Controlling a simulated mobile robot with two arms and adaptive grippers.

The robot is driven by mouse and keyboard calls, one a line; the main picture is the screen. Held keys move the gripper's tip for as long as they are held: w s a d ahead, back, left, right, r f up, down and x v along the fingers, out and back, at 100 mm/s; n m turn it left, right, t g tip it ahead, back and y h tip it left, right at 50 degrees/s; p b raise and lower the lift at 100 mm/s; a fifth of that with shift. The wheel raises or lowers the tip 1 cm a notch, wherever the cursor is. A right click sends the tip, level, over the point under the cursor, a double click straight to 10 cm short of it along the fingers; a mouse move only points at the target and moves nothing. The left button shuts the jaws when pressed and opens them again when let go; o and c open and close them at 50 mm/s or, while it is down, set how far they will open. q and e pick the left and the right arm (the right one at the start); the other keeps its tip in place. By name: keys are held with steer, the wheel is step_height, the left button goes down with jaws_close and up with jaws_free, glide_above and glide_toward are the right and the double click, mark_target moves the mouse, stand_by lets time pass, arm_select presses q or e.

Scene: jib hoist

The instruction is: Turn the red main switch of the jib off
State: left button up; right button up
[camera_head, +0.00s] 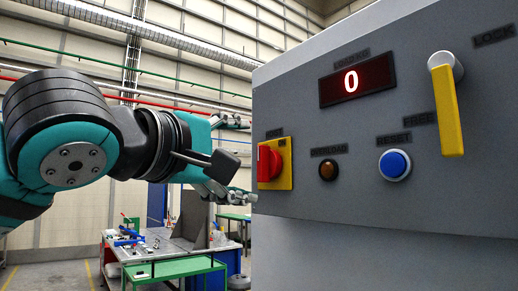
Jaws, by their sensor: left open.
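The red main switch (268,163) sits on a yellow plate (286,164) at the left edge of the grey control panel (330,215). A dark label above it is too small to read. My left gripper (240,158) comes in from the left, open and empty. Its fingers point right, just left of the panel's edge in the picture; one is above the switch's height and one below. No contact with the switch shows, and the depth between them is hard to tell. My right gripper is not in view.
The panel also has a red display (356,80) reading 0, an unlit amber overload lamp (328,170), a blue reset button (395,165) and a yellow lever (447,108) hanging down toward FREE. Behind stands a workbench (180,250) with a green table (175,268).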

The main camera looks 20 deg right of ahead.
mark_target(260, 164)
arm_select(q)
steer(key=p+x, duration=0.2)
steer(key=x, duration=0.3)
steer(key=shift+w+d+r, duration=0.1)
steer(key=shift+w+d, duration=0.4)
steer(key=shift+c, duration=0.2)
steer(key=c, duration=1.1)
